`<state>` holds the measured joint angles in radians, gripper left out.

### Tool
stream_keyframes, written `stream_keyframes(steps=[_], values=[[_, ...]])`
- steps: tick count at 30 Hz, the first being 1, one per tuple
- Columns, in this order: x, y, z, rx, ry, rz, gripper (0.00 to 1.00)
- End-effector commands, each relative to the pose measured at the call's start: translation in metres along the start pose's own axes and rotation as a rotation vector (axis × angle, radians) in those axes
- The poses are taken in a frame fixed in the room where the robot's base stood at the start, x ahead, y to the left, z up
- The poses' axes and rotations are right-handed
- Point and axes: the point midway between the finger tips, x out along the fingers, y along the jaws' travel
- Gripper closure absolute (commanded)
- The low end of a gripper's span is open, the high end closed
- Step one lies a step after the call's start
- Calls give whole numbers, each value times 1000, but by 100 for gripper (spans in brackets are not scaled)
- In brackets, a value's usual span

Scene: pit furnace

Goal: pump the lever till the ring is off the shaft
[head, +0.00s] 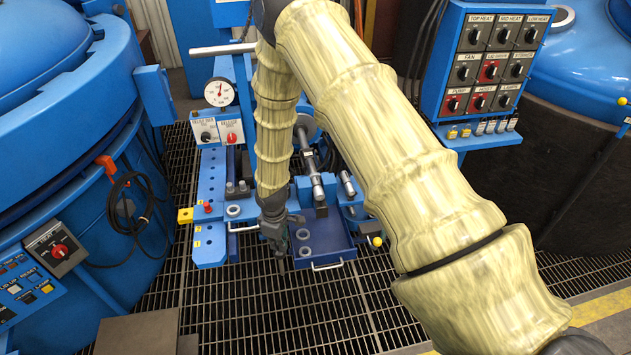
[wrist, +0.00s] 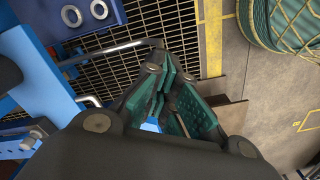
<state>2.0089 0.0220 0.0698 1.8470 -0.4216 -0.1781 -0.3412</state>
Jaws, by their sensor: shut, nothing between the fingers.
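My gripper (head: 280,262) points down at the front of the blue bench, left of the blue tray (head: 338,251). In the wrist view its green-padded fingers (wrist: 180,110) are shut and empty. A pale round bar (head: 222,50), which looks like the lever, sticks out leftward behind the pressure gauge (head: 219,92). It is well away from my gripper. A silver shaft (head: 314,178) lies on the bench, right of my forearm. Something round and grey (head: 306,127) sits at its far end. I cannot tell whether it is the ring. My arm hides part of the bench.
Loose rings (head: 303,235) lie in the tray; they also show in the wrist view (wrist: 71,16). A bar handle (wrist: 115,49) runs close to the fingers. A switch panel (head: 491,67) stands at right. Blue furnaces (head: 70,170) flank the bench. Open grating (head: 240,310) lies in front.

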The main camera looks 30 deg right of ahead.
Motion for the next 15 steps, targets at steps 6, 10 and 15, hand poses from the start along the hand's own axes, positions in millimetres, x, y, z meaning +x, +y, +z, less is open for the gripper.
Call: stream_keyframes(steps=[6,10,15], values=[[5,-1,0,-1,-1,0,100],[19,-4,2,-1,-2,-1,100],[47,-9,5,-1,-1,-1,100]])
